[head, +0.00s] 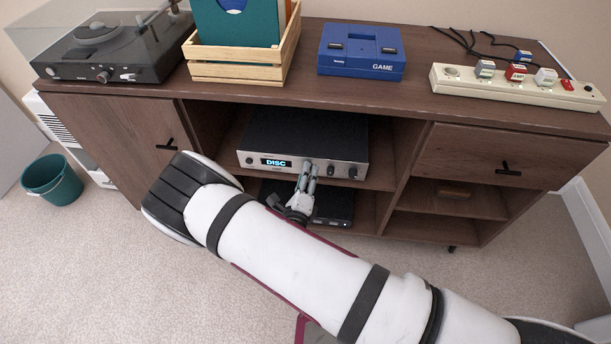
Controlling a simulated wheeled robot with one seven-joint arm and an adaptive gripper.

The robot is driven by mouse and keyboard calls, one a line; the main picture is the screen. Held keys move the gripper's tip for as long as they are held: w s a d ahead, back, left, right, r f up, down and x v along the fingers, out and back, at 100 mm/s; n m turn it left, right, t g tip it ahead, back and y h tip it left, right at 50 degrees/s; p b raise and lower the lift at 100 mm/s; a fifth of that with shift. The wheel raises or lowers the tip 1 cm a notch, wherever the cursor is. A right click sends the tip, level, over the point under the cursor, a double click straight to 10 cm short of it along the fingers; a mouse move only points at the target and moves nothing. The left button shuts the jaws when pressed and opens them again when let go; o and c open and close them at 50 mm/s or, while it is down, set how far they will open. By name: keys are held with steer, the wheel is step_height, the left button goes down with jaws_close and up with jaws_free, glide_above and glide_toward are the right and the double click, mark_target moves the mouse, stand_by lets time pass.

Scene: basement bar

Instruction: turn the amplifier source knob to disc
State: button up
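The amplifier (310,139) is a black box with a silver front panel on the cabinet's upper middle shelf. Its lit display (276,162) reads DISC. Two dark knobs show on the panel's right part, one smaller (330,170) and one at the right end (352,173). My gripper (309,166) reaches up to the panel just right of the display, with its grey fingertips close together. The fingertips cover that part of the panel, so a knob there would be hidden. I cannot tell whether they grip anything.
A black box (335,207) lies on the shelf below. The cabinet top (420,45) carries a turntable (105,45), a wooden record crate (240,73), a blue game console (361,50) and a power strip (515,86). A green bin (52,181) stands on the floor at left.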

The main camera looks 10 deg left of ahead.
steer(key=s, duration=1.1)
steer(key=shift+s+a+r, duration=0.35)
steer(key=shift+a+r, duration=0.05)
